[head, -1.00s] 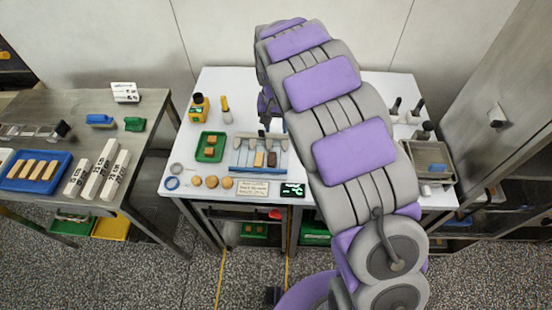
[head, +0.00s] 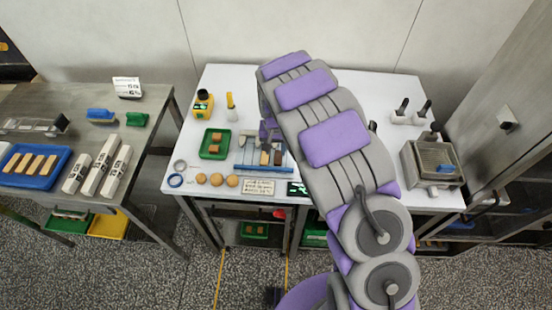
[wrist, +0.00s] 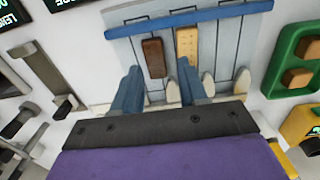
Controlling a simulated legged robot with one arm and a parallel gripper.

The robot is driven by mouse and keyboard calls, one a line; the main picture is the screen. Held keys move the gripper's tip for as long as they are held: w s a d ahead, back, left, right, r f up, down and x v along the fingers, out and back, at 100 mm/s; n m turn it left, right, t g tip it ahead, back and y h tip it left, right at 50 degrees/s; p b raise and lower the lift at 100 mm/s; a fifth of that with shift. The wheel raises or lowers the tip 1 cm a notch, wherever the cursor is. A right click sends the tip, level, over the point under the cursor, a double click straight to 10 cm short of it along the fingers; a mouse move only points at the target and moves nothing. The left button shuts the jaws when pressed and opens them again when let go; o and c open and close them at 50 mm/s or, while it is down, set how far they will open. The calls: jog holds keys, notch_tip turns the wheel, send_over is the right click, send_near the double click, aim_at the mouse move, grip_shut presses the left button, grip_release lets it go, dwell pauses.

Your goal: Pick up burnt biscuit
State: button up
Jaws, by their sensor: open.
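The burnt biscuit is dark brown and lies on the grey-blue slatted mesh tray (wrist: 119,38). It shows in the wrist view (wrist: 153,57) and in the head view (head: 277,158). A pale biscuit (wrist: 187,43) lies just beside it, to its right in the wrist view. My gripper (wrist: 158,66) is open, with its two blue fingers apart and nothing seen between them. In the wrist view, the burnt biscuit appears just beyond the fingers, between their tips. The height gap cannot be told. In the head view my arm partly hides the gripper.
A green tray with two biscuits (head: 212,154) stands beside the mesh tray. Several round biscuits (head: 217,180) and a label card (head: 257,187) lie along the table's front. A yellow device (head: 203,105) stands behind the green tray. A grey machine (head: 432,163) stands at the right.

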aim_at(280, 157)
jog(key=shift+a+f, duration=0.15)
jog(key=shift+f, duration=0.2)
jog(key=f, duration=0.1)
jog(key=d+f, duration=0.1)
jog(key=w+d+f+b, duration=0.1)
jog(key=f, duration=0.1)
jog(key=shift+d, duration=0.15)
jog(key=shift+a, duration=0.45)
jog(key=shift+a+f, duration=0.15)
jog(key=shift+a, duration=0.45)
jog(key=c, duration=0.5)
jog(key=shift+d, duration=0.15)
jog(key=shift+c, duration=0.4)
jog(key=shift+d, duration=0.6)
jog(key=shift+d+r, duration=0.1)
jog(key=shift+r, duration=0.45)
jog(key=r, duration=0.1)
jog(key=a+r, duration=0.1)
jog(key=p, duration=0.1)
jog(key=shift+a+r, duration=0.25)
jog(key=shift+r, duration=0.15)
jog(key=s, duration=0.5)
jog(key=s+p, duration=0.1)
jog(key=s, duration=0.4)
jog(key=s+r, duration=0.1)
jog(key=s, duration=0.4)
jog(key=shift+d, duration=0.2)
jog(key=shift+s+d+r, duration=0.15)
jog(key=shift+s+d, duration=0.1)
jog(key=shift+s, duration=0.3)
